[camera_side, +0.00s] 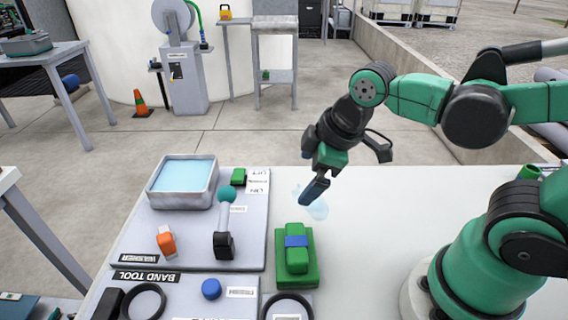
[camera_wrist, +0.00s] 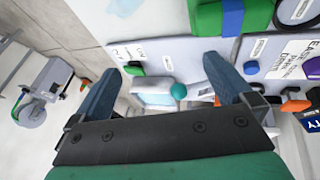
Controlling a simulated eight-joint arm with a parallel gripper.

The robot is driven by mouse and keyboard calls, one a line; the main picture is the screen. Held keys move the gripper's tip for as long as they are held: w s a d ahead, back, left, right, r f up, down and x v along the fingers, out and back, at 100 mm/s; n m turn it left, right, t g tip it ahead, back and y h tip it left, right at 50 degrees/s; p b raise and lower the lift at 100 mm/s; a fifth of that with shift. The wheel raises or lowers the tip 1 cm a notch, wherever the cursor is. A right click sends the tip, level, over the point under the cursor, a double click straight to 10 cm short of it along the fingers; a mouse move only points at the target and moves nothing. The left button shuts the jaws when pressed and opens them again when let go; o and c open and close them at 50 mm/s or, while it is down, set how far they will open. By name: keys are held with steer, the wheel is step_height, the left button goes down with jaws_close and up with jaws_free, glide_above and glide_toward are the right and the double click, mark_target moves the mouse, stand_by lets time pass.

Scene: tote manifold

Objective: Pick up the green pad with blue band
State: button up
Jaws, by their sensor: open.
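The green pad with blue band (camera_side: 297,262) sits on a wider green base on the white table, in front of my gripper in the side view. In the wrist view the green pad (camera_wrist: 207,19) is at the top edge, partly cut off, with its blue band showing. My gripper (camera_side: 316,190) is above the table, beyond the pad and slightly to its right, apart from it. In the wrist view my gripper (camera_wrist: 161,66) has its two dark blue fingers spread, with nothing held between them.
A grey tub (camera_side: 183,203) of light-blue liquid stands on a labelled panel (camera_side: 140,225) left of the pad. The white table (camera_side: 375,225) is mostly clear right of the pad.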

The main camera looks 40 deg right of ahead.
mark_target(297, 241)
steer(key=a+n, duration=0.1)
steer(key=n, duration=0.1)
steer(key=a+f+n+g, duration=0.1)
steer(key=n, duration=0.2)
steer(key=s+a+f+n+g, duration=0.1)
steer(key=n, duration=0.2)
steer(key=n+g, duration=0.1)
steer(key=n, duration=0.2)
steer(key=s+a+f+n, duration=0.1)
steer(key=n, duration=0.2)
steer(key=a+f+n+g, duration=0.1)
steer(key=n, duration=0.2)
steer(key=shift+s+a+f+g, duration=0.1)
steer(key=shift+s+a+g, duration=0.1)
steer(key=shift+s+g, duration=0.1)
steer(key=shift+s+a+f+n+h, duration=0.1)
steer(key=shift+a+f+n+h, duration=0.05)
steer(key=shift+n, duration=0.35)
steer(key=shift+s+a+f+n+h, duration=0.1)
steer(key=shift+f+n+h, duration=0.05)
steer(key=shift+n, duration=0.35)
steer(key=shift+f, duration=2.75)
steer(key=c, duration=1)
